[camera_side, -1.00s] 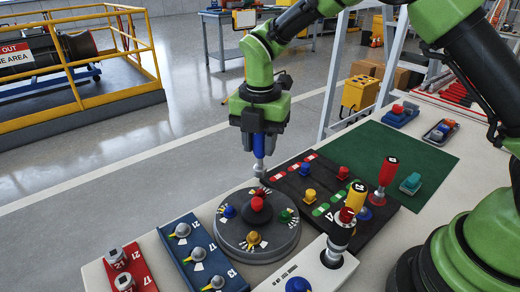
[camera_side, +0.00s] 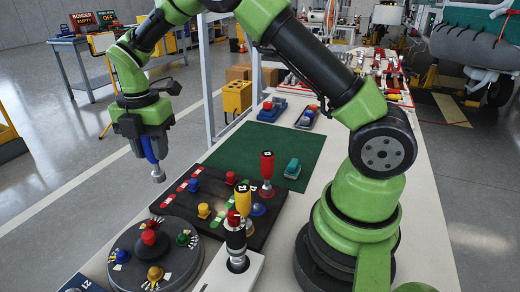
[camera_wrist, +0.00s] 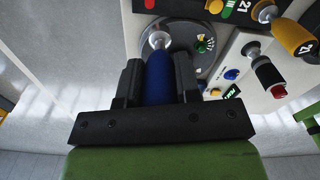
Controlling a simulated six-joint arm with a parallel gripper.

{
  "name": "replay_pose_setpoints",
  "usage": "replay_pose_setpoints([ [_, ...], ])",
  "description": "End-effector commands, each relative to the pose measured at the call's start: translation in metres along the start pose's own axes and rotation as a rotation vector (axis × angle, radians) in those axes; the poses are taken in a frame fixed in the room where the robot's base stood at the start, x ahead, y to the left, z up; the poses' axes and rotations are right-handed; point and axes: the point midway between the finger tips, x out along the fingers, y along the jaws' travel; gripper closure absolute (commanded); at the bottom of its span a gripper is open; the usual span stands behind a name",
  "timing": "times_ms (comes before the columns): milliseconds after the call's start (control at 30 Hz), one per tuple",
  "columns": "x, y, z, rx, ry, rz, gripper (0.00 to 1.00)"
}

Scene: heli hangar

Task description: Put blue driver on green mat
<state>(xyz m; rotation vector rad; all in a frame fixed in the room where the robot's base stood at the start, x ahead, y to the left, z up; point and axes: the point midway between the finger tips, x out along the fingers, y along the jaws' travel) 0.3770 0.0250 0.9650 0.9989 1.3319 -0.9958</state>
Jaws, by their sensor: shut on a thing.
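My gripper (camera_side: 147,138) is shut on the blue driver (camera_side: 150,151). In the side view the driver hangs tip down, slightly tilted, in the air off the left edge of the table. In the wrist view the blue handle (camera_wrist: 158,80) sits between both dark fingers, and its silver end points away from the gripper. The green mat (camera_side: 238,146) lies flat on the table behind the black board, to the right of my gripper in the side view. A teal block (camera_side: 292,168) rests on the mat's right part.
The black board (camera_side: 225,222) carries coloured knobs and tall red and yellow handles (camera_side: 267,166). A round grey dial plate (camera_side: 128,252) and a lever box (camera_side: 236,262) stand nearer. Blue trays (camera_side: 271,110) lie beyond the mat. The mat's left part is clear.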

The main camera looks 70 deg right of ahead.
Motion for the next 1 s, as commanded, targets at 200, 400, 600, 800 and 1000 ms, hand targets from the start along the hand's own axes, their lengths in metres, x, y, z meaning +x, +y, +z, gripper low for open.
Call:
replay_pose_setpoints([
  [200, 0.0, -0.036, 0.112, 0.511, 0.0, 0.002, 0.94],
  [400, 0.0, -0.083, 0.182, 0.885, 0.001, 0.002, 0.94],
  [600, 0.002, -0.108, 0.209, 1.054, 0.001, 0.001, 0.94],
  [800, 0.038, -0.112, 0.212, 1.073, 0.003, -0.004, 0.94],
  [1000, 0.063, -0.111, 0.212, 1.071, 0.002, 0.0, 0.94],
])
